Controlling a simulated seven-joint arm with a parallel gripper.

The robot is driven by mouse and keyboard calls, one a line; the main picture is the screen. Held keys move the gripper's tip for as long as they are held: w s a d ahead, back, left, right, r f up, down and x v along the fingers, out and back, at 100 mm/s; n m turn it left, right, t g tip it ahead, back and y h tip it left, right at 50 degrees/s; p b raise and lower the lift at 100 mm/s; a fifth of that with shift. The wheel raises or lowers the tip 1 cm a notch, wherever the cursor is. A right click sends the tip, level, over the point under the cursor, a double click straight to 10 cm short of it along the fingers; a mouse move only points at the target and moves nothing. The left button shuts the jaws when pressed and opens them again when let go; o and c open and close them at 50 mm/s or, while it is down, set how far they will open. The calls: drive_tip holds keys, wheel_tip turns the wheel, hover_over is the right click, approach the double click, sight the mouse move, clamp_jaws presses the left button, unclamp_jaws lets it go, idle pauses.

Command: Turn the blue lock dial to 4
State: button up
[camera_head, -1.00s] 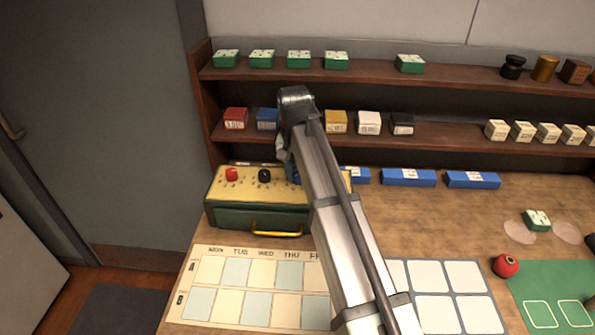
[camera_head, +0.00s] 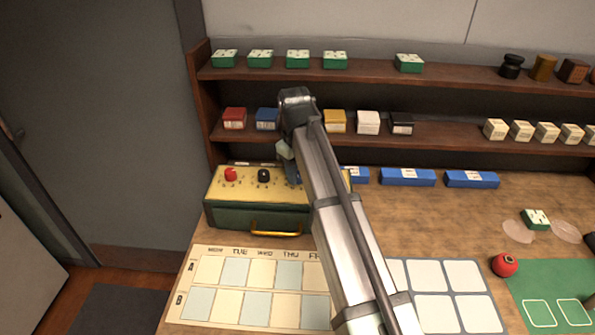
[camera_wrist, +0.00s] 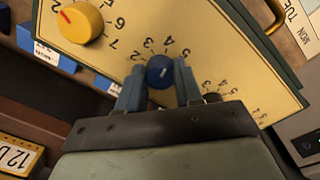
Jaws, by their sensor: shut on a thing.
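The blue lock dial (camera_wrist: 160,71) sits on the yellow face (camera_wrist: 235,50) of a box, with printed numbers around it. In the wrist view the 3 and 4 show just above the dial. A small pale mark shows on the dial, but I cannot tell exactly which number it points at. My gripper (camera_wrist: 159,82) is shut on the blue dial, one blue-grey finger on each side.
A yellow dial (camera_wrist: 80,22) with a red mark and a black knob (camera_wrist: 212,97) flank the blue dial. A red knob (camera_head: 231,174) shows in the head view. Blue boxes (camera_head: 407,177) lie behind, below shelves (camera_head: 450,133) of small boxes. A calendar board (camera_head: 185,305) lies in front.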

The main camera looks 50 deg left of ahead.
drive_tip(key=shift+n, duration=0.6)
drive_tip(key=o, duration=1)
drive_tip(key=shift+o, duration=0.2)
drive_tip(key=shift+r, duration=0.15)
wheel_tip(320, 180, up, 14)
drive_tip(key=shift+s+f, duration=0.2)
drive_tip(key=shift+s, duration=0.05)
